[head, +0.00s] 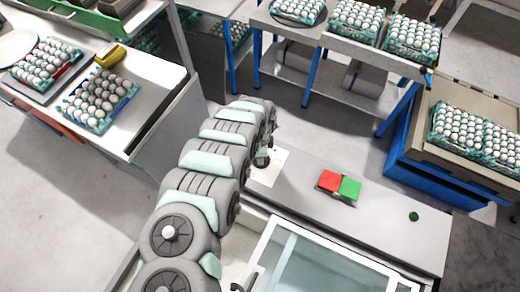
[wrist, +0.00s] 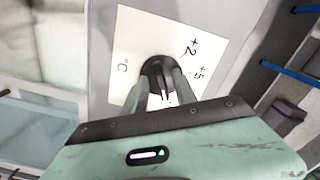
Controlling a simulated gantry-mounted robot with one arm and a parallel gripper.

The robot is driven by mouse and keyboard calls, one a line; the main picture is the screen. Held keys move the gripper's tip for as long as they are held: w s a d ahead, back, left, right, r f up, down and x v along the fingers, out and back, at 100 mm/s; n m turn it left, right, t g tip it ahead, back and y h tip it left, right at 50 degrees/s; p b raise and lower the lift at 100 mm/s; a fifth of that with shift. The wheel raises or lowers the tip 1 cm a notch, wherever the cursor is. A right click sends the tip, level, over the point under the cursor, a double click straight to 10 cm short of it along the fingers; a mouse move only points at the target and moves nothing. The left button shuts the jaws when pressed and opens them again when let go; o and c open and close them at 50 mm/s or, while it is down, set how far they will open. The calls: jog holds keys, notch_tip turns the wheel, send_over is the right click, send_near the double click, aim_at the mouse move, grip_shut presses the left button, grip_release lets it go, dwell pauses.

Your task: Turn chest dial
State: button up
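The dial (wrist: 157,70) is a dark round knob on a white label (wrist: 207,22) marked °C, +2 and +5, seen in the wrist view. My gripper (wrist: 160,84) is right at the dial, with its two grey fingers apart, one on each side of the knob's raised middle. I cannot tell whether the fingers touch it. In the head view my gripper (head: 263,158) is over the white label (head: 271,171) on the chest's grey top panel (head: 380,215). The dial is hidden there by my arm.
Red (head: 329,180) and green (head: 350,188) blocks and a small green round button (head: 413,216) sit on the panel. The chest's glass lid (head: 310,268) is in front. A left table (head: 140,120) and back tables hold egg trays. A blue-based bench (head: 425,178) stands at right.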

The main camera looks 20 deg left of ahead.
notch_tip(320, 180, up, 11)
jog(key=shift+f, duration=0.2)
dwell(0.3)
jog(key=shift+w, duration=0.1)
dwell(0.4)
